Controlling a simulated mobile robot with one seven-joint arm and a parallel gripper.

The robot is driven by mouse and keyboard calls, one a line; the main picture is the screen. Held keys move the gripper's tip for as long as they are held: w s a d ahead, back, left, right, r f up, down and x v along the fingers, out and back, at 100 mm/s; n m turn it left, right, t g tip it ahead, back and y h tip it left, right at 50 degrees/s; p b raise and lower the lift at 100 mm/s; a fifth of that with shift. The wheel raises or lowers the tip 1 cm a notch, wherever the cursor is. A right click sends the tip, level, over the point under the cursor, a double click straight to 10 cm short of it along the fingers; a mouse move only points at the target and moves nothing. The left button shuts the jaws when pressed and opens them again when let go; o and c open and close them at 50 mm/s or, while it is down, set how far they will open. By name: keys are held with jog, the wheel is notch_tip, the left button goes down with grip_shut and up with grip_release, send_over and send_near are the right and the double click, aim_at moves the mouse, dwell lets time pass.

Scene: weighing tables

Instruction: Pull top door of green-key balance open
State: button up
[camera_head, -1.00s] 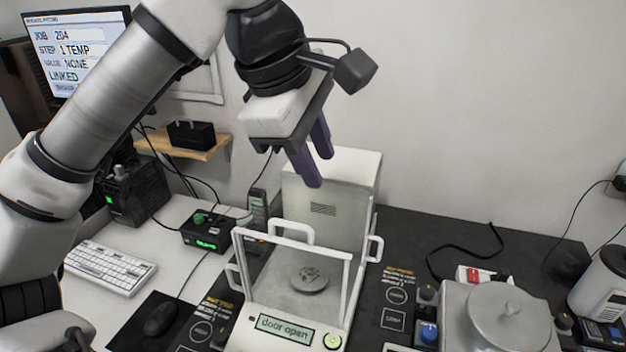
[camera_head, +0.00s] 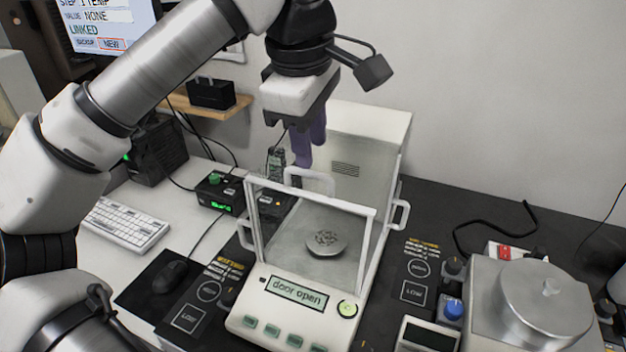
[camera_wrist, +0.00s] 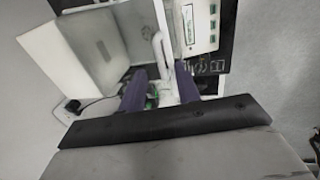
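The green-key balance (camera_head: 285,312) is a white draft-shield balance with a lit green key (camera_head: 347,309) and a display reading "door open". A round pan (camera_head: 326,243) with a small load shows inside its glass chamber. The white looped top-door handle (camera_head: 318,178) stands at the left of the chamber top; it also shows in the wrist view (camera_wrist: 158,48). My gripper (camera_head: 309,155) points down just above this handle, with purple fingers apart. In the wrist view my gripper (camera_wrist: 160,78) is open, the handle lying between the finger lines. I cannot tell whether they touch.
A second balance with a round metal lid (camera_head: 545,300) stands at the right. A small control box (camera_head: 219,193), keyboard (camera_head: 123,224) and mouse (camera_head: 170,276) are at the left. A side handle (camera_head: 401,215) sticks out from the chamber's right. The wall is close behind.

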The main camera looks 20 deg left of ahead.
aim_at(314, 173)
jog(key=f+b, duration=0.1)
jog(key=f, duration=0.1)
jog(key=w+f+b, duration=0.1)
jog(key=f, duration=0.1)
jog(key=shift+f, duration=0.2)
jog(key=shift+r, duration=0.1)
grip_shut()
